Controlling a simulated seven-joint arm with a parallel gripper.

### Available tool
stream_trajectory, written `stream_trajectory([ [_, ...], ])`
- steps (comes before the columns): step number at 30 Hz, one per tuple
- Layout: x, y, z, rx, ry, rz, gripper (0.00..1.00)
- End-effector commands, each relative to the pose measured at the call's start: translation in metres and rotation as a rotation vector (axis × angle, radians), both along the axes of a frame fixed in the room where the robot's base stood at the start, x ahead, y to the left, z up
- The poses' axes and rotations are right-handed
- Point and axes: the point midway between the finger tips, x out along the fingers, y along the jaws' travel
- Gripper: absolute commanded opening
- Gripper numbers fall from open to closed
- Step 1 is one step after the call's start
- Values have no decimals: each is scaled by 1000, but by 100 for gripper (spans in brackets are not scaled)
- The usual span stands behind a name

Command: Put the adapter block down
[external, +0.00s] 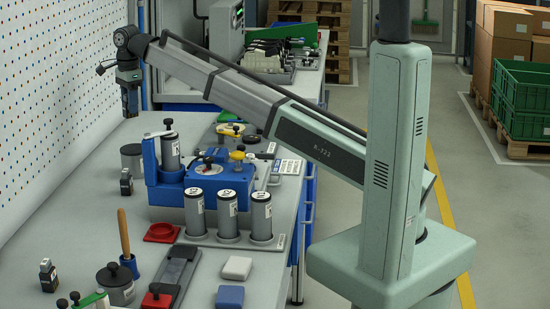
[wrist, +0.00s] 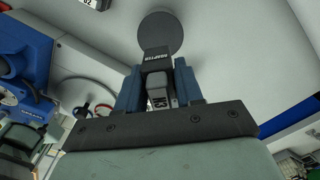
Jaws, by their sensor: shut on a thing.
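The adapter block (wrist: 157,58) has a black top with white "ADAPTER" lettering and a grey lower part with a dark marking. In the wrist view it sits between the two blue fingers of my gripper (wrist: 158,88), which are shut on it. In the external view my gripper (external: 130,108) points down over the far left of the bench, near the pegboard. The block is too small and dark to make out clearly there. A dark grey round disc (wrist: 160,32) shows just beyond the block in the wrist view; I cannot tell the gap between them.
On the grey bench (external: 205,270), a dark canister (external: 131,157) and a small black labelled block (external: 126,181) stand left of the blue fixture (external: 215,182). Labelled grey cylinders (external: 228,215) stand in front of it. The pegboard (external: 60,100) borders the bench at left.

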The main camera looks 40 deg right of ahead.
Motion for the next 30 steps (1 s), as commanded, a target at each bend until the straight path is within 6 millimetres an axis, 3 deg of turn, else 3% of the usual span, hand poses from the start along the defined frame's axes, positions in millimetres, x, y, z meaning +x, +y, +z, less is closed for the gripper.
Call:
stream_trajectory([
  [12,0,-2,-56,0,1,-2,4],
  [25,0,-1,-96,-1,1,-2,4],
  [30,1,-1,-98,0,0,-2,4],
])
